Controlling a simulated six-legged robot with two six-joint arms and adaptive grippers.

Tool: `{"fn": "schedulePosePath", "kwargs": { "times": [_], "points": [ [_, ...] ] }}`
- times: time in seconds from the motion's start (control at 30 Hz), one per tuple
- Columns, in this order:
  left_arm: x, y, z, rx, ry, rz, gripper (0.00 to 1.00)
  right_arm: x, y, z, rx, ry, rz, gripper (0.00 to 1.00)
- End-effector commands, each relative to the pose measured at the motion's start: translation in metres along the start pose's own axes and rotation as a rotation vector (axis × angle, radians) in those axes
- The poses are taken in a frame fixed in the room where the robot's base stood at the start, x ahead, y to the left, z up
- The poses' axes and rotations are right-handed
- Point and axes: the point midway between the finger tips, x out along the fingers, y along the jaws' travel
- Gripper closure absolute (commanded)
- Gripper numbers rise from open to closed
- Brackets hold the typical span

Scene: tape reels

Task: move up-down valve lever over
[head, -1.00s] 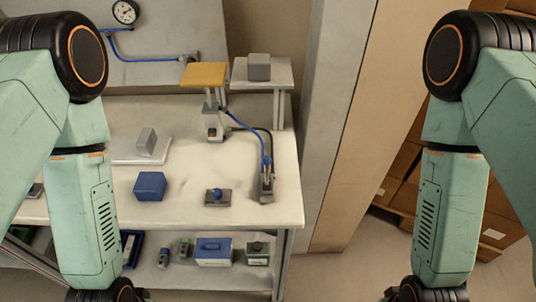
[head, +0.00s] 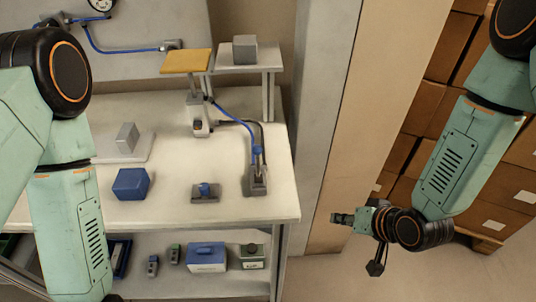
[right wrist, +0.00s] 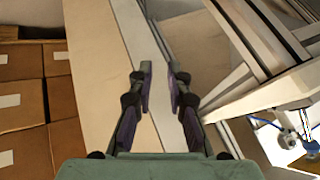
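A small valve with a grey base (head: 258,186) stands near the right edge of the white workbench. A short upright part with a blue top (head: 257,153) rises from it, and a blue hose runs to it; the lever's exact position is too small to tell. A second grey block with a blue knob (head: 205,190) sits to its left. My right gripper (head: 336,218) is right of the bench, apart from the valve. Its two dark fingers (right wrist: 161,88) are apart with nothing between them in the right wrist view. My left gripper is out of view below the picture.
A blue block (head: 131,184), a grey block on a white plate (head: 108,157) and a yellow-topped stand (head: 186,62) are on the bench (head: 222,160). A raised shelf (head: 262,56) holds a grey block. A pale column and cardboard boxes (head: 494,215) stand right. The lower shelf holds several items.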

Motion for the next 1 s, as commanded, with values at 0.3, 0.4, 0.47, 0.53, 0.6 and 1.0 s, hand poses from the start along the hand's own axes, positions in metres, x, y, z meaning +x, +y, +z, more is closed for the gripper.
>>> {"fn": "schedulePosePath", "kwargs": {
  "times": [0.3,0.4,0.47,0.53,0.6,1.0],
  "points": [
    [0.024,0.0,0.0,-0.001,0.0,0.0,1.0,0.005,-0.054,-0.109,0.2,0.222,-0.423,1.0],
    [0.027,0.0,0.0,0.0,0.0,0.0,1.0,-0.004,-0.07,-0.128,0.264,0.221,-0.554,1.0],
    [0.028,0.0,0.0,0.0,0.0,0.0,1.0,-0.01,-0.079,-0.136,0.302,0.205,-0.629,1.0],
    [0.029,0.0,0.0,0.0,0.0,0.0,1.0,-0.018,-0.088,-0.141,0.347,0.171,-0.71,1.0],
    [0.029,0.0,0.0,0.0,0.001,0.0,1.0,-0.026,-0.097,-0.144,0.396,0.123,-0.783,1.0],
    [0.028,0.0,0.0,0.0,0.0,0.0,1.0,-0.051,-0.124,-0.137,0.659,-0.132,-0.961,1.0]
  ]
}}
